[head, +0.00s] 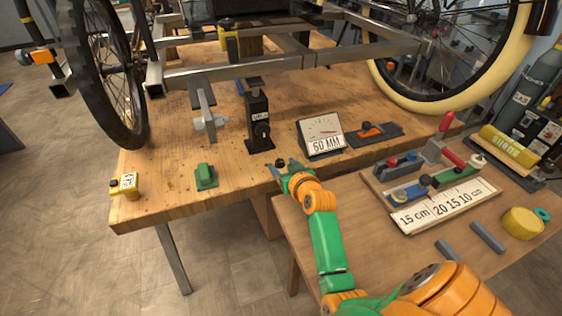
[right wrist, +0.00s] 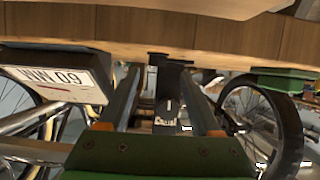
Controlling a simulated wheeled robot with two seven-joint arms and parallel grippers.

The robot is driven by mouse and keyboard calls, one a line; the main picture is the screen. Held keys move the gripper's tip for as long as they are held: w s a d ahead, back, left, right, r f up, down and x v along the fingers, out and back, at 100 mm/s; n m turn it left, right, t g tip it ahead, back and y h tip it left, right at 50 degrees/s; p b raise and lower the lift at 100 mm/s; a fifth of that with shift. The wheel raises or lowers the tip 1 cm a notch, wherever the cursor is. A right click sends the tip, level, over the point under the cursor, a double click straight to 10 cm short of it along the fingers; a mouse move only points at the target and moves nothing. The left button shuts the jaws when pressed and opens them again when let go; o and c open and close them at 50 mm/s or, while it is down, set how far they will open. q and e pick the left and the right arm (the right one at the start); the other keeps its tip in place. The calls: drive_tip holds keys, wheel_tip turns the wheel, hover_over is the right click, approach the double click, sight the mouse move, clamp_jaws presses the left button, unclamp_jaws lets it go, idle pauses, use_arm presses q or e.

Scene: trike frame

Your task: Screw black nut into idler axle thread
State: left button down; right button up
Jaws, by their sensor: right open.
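A small black nut (head: 280,163) shows at the bench's front edge, right by the tips of my right gripper (head: 287,169). The right gripper is open; in the right wrist view its two fingers (right wrist: 165,105) stand apart with a gap between them. I cannot tell whether the nut lies between the fingertips or just beyond them. A grey bracket with a pale round part (head: 206,112) hangs under the trike frame (head: 240,70) and may be the idler axle; its thread is too small to make out. My left gripper is not in view.
A black stand (head: 259,120) and a 60 MM gauge (head: 321,136) stand behind the gripper. A green block (head: 205,177) and a yellow tagged block (head: 127,186) sit at the front left. A side table (head: 400,232) with tools is at right.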

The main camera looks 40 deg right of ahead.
sight(282, 164)
drive_tip(key=x, duration=0.3)
drive_tip(key=shift+d+f, duration=0.3)
drive_tip(key=shift+f, duration=0.05)
drive_tip(key=shift+a+r, duration=0.1)
drive_tip(key=shift+r, duration=0.05)
drive_tip(key=shift+c, duration=0.4)
clamp_jaws()
